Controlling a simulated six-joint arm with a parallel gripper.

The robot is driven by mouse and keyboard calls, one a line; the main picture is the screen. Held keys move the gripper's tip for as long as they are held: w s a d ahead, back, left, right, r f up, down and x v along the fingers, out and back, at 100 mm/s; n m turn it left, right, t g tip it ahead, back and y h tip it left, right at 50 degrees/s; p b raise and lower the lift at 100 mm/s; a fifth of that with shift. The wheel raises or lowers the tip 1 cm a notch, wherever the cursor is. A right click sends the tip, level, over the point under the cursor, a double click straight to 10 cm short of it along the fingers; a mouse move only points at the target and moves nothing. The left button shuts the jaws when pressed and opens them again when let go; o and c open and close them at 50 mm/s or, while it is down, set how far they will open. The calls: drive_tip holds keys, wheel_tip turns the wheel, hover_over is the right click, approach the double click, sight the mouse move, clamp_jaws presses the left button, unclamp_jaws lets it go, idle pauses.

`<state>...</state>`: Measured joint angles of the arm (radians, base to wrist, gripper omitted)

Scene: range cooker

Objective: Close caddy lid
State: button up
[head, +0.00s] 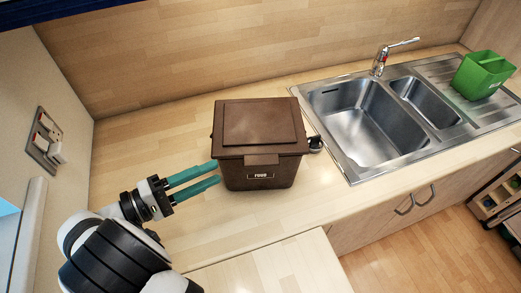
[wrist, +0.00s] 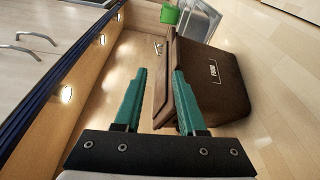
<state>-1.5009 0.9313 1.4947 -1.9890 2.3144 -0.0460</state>
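The brown food caddy (head: 262,175) stands upright on the wooden worktop, left of the sink. Its lid (head: 260,123) lies down over the top and looks shut, with a front tab above the white FOOD label. My gripper (head: 217,172) is at the caddy's left side, its two green fingers spread apart with nothing between them. The fingertips are close to the caddy's left edge; I cannot tell if they touch. In the wrist view the caddy (wrist: 222,88) lies on the right, with the right finger of my gripper (wrist: 158,72) overlapping its lid edge (wrist: 165,85).
A steel sink (head: 360,120) with a tap (head: 380,62) is right of the caddy. A green container (head: 482,75) stands on the drainer. A small dark round object (head: 315,144) sits between caddy and sink. Wall sockets (head: 45,140) are at left. The worktop behind the gripper is clear.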

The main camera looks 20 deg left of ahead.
sight(261, 159)
drive_tip(key=x, duration=1.3)
drive_tip(key=shift+d, duration=0.1)
clamp_jaws()
idle(0.8)
unclamp_jaws()
drive_tip(key=f+v, duration=0.1)
drive_tip(key=v, duration=1.7)
drive_tip(key=shift+f, duration=0.15)
drive_tip(key=shift+s, duration=0.1)
